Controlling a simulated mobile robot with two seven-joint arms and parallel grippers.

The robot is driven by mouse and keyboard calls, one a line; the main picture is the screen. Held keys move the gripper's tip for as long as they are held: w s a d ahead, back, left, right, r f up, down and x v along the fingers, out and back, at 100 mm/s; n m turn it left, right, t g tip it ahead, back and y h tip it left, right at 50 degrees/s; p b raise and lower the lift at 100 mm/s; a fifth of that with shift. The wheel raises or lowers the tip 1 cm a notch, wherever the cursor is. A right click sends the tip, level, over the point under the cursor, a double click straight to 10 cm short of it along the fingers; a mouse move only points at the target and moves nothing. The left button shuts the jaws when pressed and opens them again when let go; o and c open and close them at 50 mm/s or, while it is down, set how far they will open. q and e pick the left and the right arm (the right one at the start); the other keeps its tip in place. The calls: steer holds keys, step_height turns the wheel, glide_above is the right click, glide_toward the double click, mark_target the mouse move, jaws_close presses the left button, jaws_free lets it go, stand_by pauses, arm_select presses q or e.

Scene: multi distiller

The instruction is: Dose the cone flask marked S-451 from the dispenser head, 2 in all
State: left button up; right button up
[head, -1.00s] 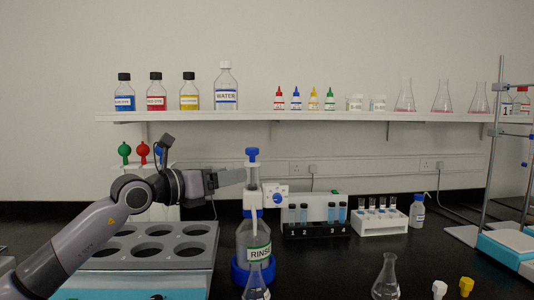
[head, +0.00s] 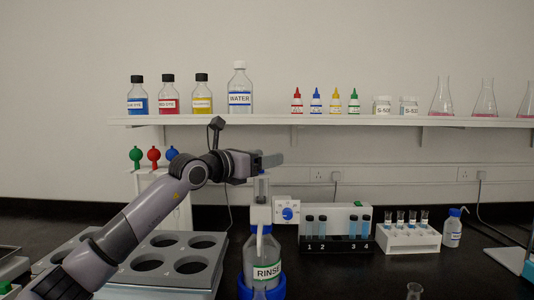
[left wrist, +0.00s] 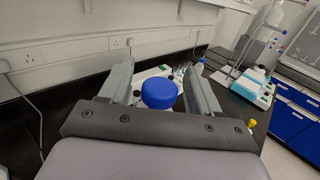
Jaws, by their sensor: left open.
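The dispenser head (head: 262,213) sits on a clear bottle labelled RINSE (head: 267,271) in a blue base. Its blue top knob shows in the left wrist view (left wrist: 158,93), between my fingers, with gaps on both sides. In the head view my left gripper (head: 270,161) hides the knob at the top of the clear dispenser column. My left gripper is open, and it also shows in the left wrist view (left wrist: 160,88). A cone flask (head: 414,291) is cut by the bottom edge; I can read no mark on it. No S-451 label is readable. My right gripper is not in view.
A grey rack with round holes (head: 172,262) stands left of the bottle. A numbered vial block (head: 335,244) and a white tube rack (head: 410,238) stand to its right. A shelf (head: 330,121) with bottles runs above. Black bench right of the bottle is partly clear.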

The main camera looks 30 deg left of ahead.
arm_select(q)
steer(key=shift+w+d, duration=0.15)
steer(key=shift+w, duration=0.5)
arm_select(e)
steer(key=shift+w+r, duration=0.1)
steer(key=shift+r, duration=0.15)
arm_select(q)
jaws_close()
steer(key=shift+r+p, duration=0.3)
steer(key=shift+r, duration=0.2)
jaws_free()
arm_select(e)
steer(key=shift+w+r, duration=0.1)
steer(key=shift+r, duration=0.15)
arm_select(q)
steer(key=shift+s, duration=0.1)
steer(key=b+v, duration=0.2)
steer(key=v, duration=0.5)
steer(key=shift+b, duration=0.35)
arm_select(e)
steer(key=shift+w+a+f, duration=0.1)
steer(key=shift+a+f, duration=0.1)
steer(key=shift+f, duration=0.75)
